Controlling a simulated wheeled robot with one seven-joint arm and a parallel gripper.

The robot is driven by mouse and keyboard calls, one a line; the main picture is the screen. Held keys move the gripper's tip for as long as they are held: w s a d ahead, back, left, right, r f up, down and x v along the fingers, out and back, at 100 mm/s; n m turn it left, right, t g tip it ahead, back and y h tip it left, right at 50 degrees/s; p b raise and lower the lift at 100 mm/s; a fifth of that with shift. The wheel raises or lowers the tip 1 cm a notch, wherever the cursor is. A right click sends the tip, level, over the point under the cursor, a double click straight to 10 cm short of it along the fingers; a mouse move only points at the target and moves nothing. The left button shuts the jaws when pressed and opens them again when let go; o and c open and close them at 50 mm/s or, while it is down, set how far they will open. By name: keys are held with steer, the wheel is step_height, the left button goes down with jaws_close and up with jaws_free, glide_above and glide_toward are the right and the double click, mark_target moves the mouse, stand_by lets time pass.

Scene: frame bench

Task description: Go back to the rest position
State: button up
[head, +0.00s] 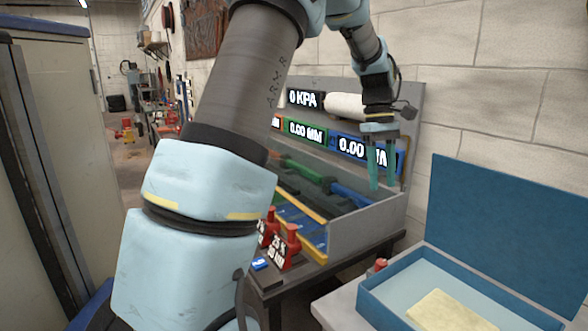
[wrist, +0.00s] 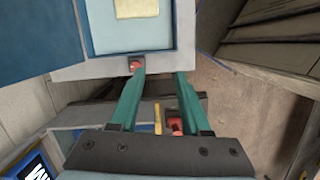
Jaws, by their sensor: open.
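My gripper (head: 382,186) is in the upper right of the head view, with its teal fingers pointing down in front of the right end of the grey frame bench (head: 365,230). In the wrist view its two fingers (wrist: 160,82) stand apart with nothing held between them. A small red knob-like thing (wrist: 136,65) shows close to the left fingertip there, on the near edge of the pale table; I cannot tell the gap in depth. My arm crosses the middle of the head view and hides part of the bench.
An open blue box (head: 378,302) with a pale yellow block (head: 446,312) stands on a pale table at the lower right. Red weights (head: 287,248) stand at the bench's front. Display panels (head: 306,131) line its back. A tall cabinet (head: 60,180) is at the left.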

steer(key=s+a+f+m+t, duration=0.1)
steer(key=s+a+f+m, duration=0.1)
steer(key=a, duration=0.7)
steer(key=s+a+f+m+t+b, duration=0.1)
steer(key=s+a+f+m, duration=0.1)
steer(key=s+a+f, duration=0.3)
steer(key=s+a+f+m+t, duration=0.1)
steer(key=s+a+f, duration=0.3)
steer(key=a, duration=0.8)
steer(key=shift+a+f+m+t+y, duration=0.3)
steer(key=shift+m+t+y, duration=0.1)
steer(key=shift+t, duration=0.2)
steer(key=shift+c, duration=0.3)
